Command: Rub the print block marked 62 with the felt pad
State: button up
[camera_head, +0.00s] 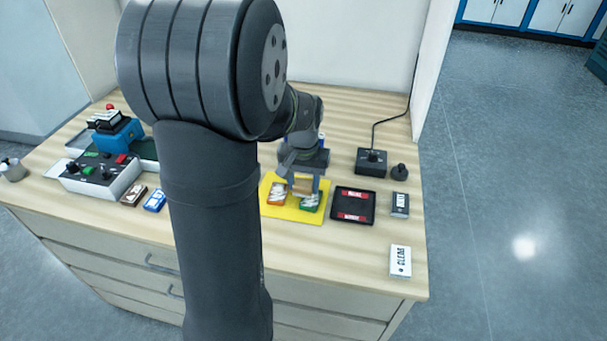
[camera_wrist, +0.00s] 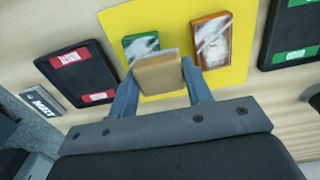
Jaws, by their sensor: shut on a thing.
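My gripper (camera_head: 303,183) is shut on a tan felt pad (camera_wrist: 158,75), held between its two blue-grey fingers. It is over the yellow mat (camera_wrist: 115,18). A green print block (camera_wrist: 140,42) lies on the mat with the pad in front of its lower part in the wrist view; I cannot tell if they touch. An orange print block (camera_wrist: 210,42) lies beside it on the mat. In the head view the orange block (camera_head: 277,193) is left of the green block (camera_head: 311,203). Both tops have whitish smears, and I cannot read a 62 on either.
A black tray with red labels (camera_head: 353,205) is right of the mat. A black knob box (camera_head: 371,162) and small label blocks stand farther right. A control box (camera_head: 100,175) and brown and blue blocks are at left. My arm hides the table's middle.

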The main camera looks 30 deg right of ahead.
aim_at(318, 199)
jog(key=shift+f, duration=0.7)
jog(key=shift+s+d, duration=0.3)
jog(key=shift+c, duration=0.4)
jog(key=shift+s+d+f, duration=0.1)
jog(key=shift+s+d, duration=0.35)
jog(key=shift+s, duration=0.2)
jog(key=shift+s+d+f, duration=0.1)
jog(key=shift+s+d, duration=0.35)
jog(key=shift+s, duration=0.15)
jog(key=shift+w+a, duration=0.6)
jog(key=shift+w, duration=0.25)
jog(key=shift+w+a, duration=0.55)
jog(key=shift+w, duration=0.25)
jog(key=shift+s+d, duration=1.25)
jog(key=shift+s, duration=0.2)
jog(key=shift+w+a, duration=1.2)
jog(key=shift+w, duration=0.3)
jog(key=shift+r, duration=4.2)
